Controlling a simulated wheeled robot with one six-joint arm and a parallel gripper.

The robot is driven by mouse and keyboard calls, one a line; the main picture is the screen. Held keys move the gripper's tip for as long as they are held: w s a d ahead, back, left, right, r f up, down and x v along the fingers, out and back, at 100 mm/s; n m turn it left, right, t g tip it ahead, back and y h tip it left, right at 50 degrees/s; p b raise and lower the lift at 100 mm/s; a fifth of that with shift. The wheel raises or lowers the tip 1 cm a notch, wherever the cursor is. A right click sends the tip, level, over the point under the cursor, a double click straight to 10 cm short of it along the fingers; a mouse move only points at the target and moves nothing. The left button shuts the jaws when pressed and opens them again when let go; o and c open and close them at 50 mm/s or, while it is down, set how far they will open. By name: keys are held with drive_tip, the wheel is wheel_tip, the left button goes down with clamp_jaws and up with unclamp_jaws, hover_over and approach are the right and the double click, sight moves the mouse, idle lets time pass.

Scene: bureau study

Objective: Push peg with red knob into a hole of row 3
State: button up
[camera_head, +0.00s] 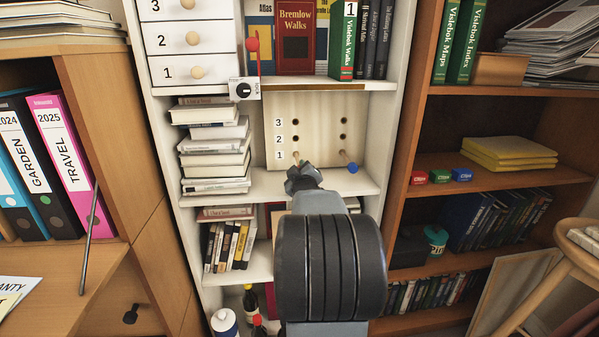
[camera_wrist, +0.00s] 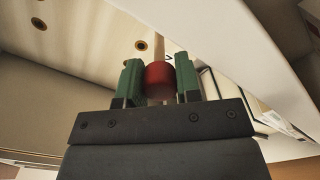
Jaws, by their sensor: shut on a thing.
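The peg with the red knob (camera_wrist: 158,78) is between the green fingers of my gripper (camera_wrist: 160,82) in the wrist view. Its pale wooden shaft (camera_wrist: 158,46) points away from the gripper towards the board. In the head view, my gripper (camera_head: 300,168) is at the lower left of the pale peg board (camera_head: 320,112), hiding the red knob. The shaft (camera_head: 297,156) shows by the left hole of row 1; I cannot tell whether its tip is in a hole. Both row 3 holes (camera_head: 295,122) are empty. A peg with a blue knob (camera_head: 352,168) is in the right row 1 hole.
The board stands in a white shelf compartment, with a stack of books (camera_head: 214,150) to its left. The shelf above (camera_head: 310,86) and the compartment's right wall (camera_head: 385,130) bound the space.

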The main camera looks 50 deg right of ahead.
drive_tip(key=c, duration=0.3)
drive_tip(key=shift+c, duration=0.2)
drive_tip(key=shift+s, duration=0.1)
drive_tip(key=shift+b+v, duration=0.95)
drive_tip(key=shift+v, duration=2.15)
drive_tip(key=shift+r, duration=0.1)
